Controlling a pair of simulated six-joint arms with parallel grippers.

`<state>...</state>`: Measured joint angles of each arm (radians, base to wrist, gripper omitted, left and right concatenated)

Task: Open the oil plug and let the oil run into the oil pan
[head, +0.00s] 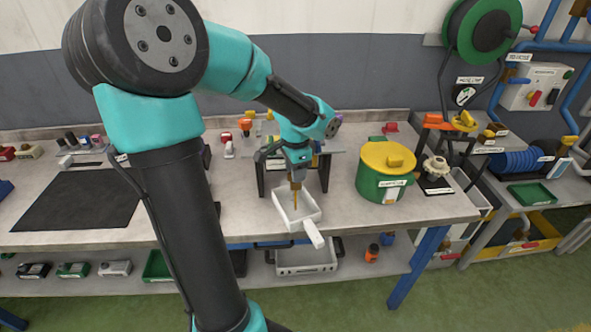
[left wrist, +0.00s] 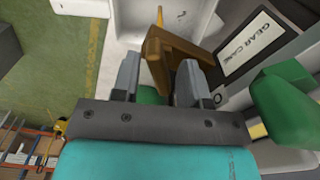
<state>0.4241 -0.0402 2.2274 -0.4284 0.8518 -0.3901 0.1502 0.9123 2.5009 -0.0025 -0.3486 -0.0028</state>
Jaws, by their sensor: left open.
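A white oil pan (head: 283,208) with a handle toward the front edge stands on the bench below the gear case. My left gripper (head: 294,180) is above the pan and open. A thin amber streak (head: 295,199), looking like oil, runs from just below it down into the pan. In the left wrist view my fingers (left wrist: 157,85) stand apart, with a brown-amber piece (left wrist: 180,50) just beyond them and a bit of green between them. I cannot tell which part is the plug. The gear case label (left wrist: 250,44) shows beside it. My right gripper is out of view.
A green can with a yellow lid (head: 387,160) stands right of the pan. A dark mat (head: 75,205) lies on the bench's left part. A grey crate (head: 305,260) is on the shelf below. A green hose reel (head: 483,28) hangs at the upper right.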

